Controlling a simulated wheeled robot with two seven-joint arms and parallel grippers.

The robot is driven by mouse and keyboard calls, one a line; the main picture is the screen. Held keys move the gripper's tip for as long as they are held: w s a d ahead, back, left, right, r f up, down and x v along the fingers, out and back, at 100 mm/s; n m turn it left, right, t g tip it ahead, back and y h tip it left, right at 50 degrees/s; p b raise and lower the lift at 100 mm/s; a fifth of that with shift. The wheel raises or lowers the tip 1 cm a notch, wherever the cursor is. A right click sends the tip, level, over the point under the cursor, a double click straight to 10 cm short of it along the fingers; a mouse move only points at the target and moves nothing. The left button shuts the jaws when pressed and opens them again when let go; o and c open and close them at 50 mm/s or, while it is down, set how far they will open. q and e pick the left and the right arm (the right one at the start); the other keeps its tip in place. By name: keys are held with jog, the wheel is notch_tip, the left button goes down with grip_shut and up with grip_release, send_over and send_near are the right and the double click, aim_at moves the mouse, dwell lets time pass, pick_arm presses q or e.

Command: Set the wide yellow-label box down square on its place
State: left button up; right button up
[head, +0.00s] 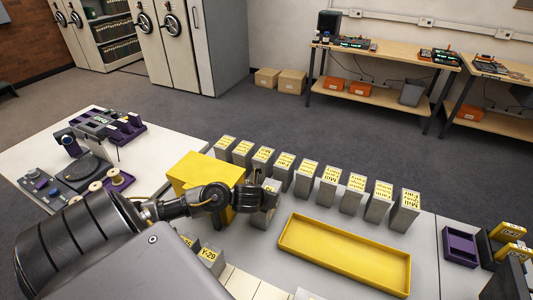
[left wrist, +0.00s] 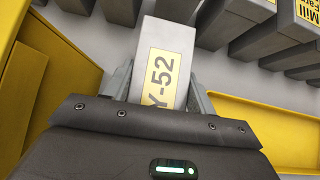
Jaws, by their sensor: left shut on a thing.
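The yellow-label box, grey and marked Y-52, shows in the left wrist view (left wrist: 172,62) between my left gripper's fingers (left wrist: 160,88). In the head view my left gripper (head: 269,194) is shut on this box (head: 264,217), between the large yellow block and the yellow tray. The gripper hides part of the box there, and I cannot tell whether its base touches the table. My right gripper is not in view.
A row of grey boxes with yellow labels (head: 330,186) stands behind the gripper. The large yellow block (head: 205,170) is close at left, the yellow tray (head: 345,282) at right. A Y-29 box (head: 209,255) stands in front. A purple bin (head: 460,247) is farther right.

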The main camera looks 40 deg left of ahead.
pick_arm(q)
notch_tip(320, 180, up, 3)
jog(key=shift+w+r+p, duration=0.1)
jog(key=shift+p, duration=0.85)
jog(key=s+d+r+p, duration=0.1)
jog(key=r, duration=0.1)
jog(key=s+d+r+p, duration=0.1)
jog(key=r+p, duration=0.1)
jog(key=s+d+r+p, duration=0.1)
jog(key=r, duration=0.1)
jog(key=shift+d+p, duration=0.25)
jog(key=shift+p, duration=0.1)
jog(key=s+d+r+p, duration=0.1)
jog(key=s+d+r, duration=0.2)
jog(key=s+d, duration=0.3)
jog(key=shift+s+d+r, duration=0.15)
jog(key=shift+d+r, duration=0.1)
jog(key=shift+d, duration=0.35)
